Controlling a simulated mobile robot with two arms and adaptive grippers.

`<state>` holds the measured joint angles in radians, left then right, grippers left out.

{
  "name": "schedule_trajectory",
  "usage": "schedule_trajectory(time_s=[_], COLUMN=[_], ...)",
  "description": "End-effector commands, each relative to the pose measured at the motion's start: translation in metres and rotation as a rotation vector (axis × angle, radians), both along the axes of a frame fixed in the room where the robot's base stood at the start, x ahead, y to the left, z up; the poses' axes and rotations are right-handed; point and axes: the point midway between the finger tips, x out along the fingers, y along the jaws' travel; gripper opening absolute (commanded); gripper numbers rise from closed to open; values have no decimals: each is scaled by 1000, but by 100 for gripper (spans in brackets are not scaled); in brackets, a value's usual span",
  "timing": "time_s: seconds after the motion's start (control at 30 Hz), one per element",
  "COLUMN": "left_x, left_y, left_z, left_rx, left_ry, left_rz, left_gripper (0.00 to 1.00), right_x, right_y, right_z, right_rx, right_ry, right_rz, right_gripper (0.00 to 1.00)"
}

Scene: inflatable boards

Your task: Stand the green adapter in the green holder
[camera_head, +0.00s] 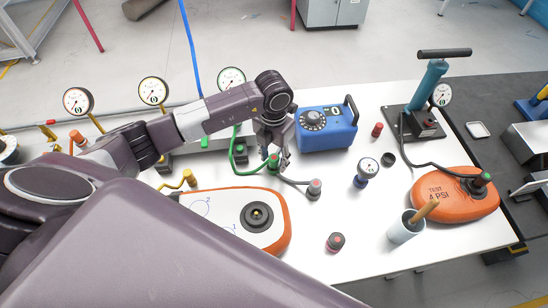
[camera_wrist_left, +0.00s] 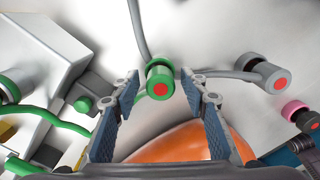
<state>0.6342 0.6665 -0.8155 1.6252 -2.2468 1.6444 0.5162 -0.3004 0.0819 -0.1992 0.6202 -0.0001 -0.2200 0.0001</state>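The green adapter (camera_head: 272,163), a short green cylinder with a red centre, stands on the white table at the end of a hose. In the left wrist view the green adapter (camera_wrist_left: 160,82) lies between the fingertips of my left gripper (camera_wrist_left: 160,92). The fingers are spread, with a gap on each side of it. In the head view my left gripper (camera_head: 277,152) points down at the adapter and partly hides it. My right gripper is out of view.
A grey adapter (camera_head: 315,187) on a hose stands close to the right. A blue box (camera_head: 326,128) is behind, and an orange-edged board (camera_head: 228,222) lies in front. A blue-grey cup (camera_head: 404,229) and an orange test board (camera_head: 452,196) stand further right.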

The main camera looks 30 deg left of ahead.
Motion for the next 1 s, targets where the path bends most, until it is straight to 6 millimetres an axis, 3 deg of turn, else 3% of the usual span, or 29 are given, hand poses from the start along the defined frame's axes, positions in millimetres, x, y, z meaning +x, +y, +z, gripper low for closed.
schedule_trajectory(time_s=[0.37,0.8,1.0], left_x=[2,1,1], left_y=[0,1,1], left_z=[12,101,121], left_rx=[-1,0,0], left_ry=[-4,-4,-2], left_rz=[-1,-2,0], left_gripper=[40,40,40], right_x=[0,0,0], right_y=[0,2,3], right_z=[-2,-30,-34], right_rx=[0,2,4], right_ry=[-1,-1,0], right_rz=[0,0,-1], right_gripper=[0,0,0])
